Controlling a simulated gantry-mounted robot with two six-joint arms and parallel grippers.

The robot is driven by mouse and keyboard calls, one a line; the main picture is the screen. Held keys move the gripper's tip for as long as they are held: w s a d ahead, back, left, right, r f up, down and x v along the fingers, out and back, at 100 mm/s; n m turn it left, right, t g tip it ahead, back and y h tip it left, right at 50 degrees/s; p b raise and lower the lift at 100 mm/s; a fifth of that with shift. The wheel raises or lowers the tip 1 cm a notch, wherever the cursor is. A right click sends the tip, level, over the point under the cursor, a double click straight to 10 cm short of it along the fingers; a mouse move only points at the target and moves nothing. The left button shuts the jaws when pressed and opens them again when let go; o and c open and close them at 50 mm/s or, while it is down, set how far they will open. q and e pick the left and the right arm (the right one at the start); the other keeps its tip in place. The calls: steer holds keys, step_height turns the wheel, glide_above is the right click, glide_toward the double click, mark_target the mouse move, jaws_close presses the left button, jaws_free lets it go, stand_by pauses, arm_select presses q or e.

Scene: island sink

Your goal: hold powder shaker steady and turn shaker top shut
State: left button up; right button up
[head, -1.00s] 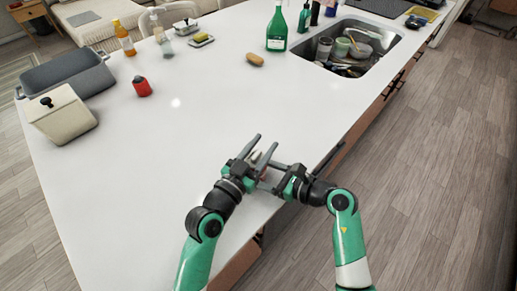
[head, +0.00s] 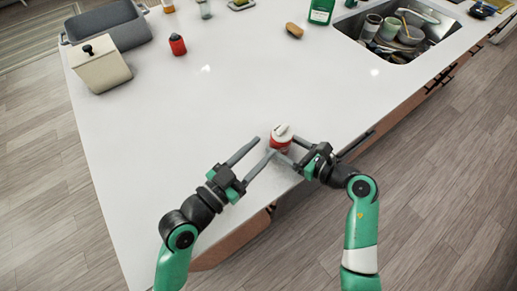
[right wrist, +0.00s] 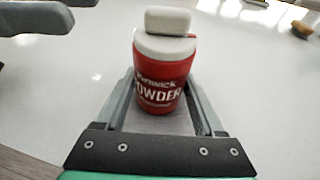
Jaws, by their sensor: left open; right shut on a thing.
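The powder shaker (head: 281,145) is a red container with a white top, upright near the front edge of the white counter. The right wrist view shows its "POWDER" label (right wrist: 160,90) and a raised white piece on its top (right wrist: 168,21). My right gripper (head: 287,152) is shut on the shaker's red body, from the right. My left gripper (head: 257,153) is open and empty, to the left of the shaker. One of its fingers also shows at the upper left of the right wrist view, apart from the shaker.
A second red container (head: 178,45) stands further back. A white lidded box (head: 100,65) and a grey bin (head: 104,27) are at the back left. A brown sponge (head: 294,30) lies near the sink (head: 394,32), which holds dishes. The middle of the counter (head: 190,115) is clear.

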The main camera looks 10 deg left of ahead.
mark_target(283, 130)
arm_select(q)
steer(key=shift+c, duration=1.2)
steer(key=shift+w+a+f+m, duration=0.1)
steer(key=shift+a+m, duration=0.05)
steer(key=shift+m, duration=0.35)
steer(key=shift+c, duration=1.2)
steer(key=a+m+y, duration=0.1)
steer(key=w+a+m+t+y, duration=0.1)
steer(key=a+y, duration=0.1)
steer(key=shift+a+m, duration=0.25)
steer(key=shift+m, duration=0.15)
jaws_close()
steer(key=s+d+m+t+y, duration=0.1)
steer(key=s+d+m, duration=0.8)
steer(key=s+m, duration=0.15)
steer(key=w, duration=1.2)
steer(key=shift+m, duration=0.45)
